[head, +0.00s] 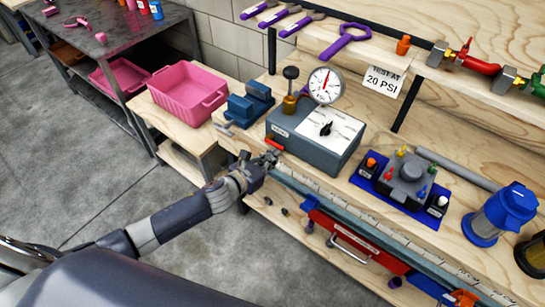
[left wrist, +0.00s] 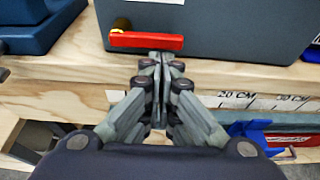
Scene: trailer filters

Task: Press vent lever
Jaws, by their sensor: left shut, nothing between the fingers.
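The vent lever is a small red bar on the front of the grey test box (head: 310,144). It shows in the head view (head: 274,144) and large in the left wrist view (left wrist: 146,41), where it lies roughly level from a brass pivot at its left end. My left gripper (head: 270,158) is shut and empty. Its fingertips (left wrist: 162,58) are at the lever's lower edge, right of its middle. I cannot tell whether they touch it. A round white gauge (head: 325,86) stands on the box. My right gripper is not in view.
A blue vise (head: 248,104) stands left of the box, with a pink bin (head: 186,94) beyond it. A blue tray (head: 400,190) of small parts and a blue-topped filter (head: 500,214) stand to the right. A ruler strip (head: 340,209) runs along the wooden bench's front edge.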

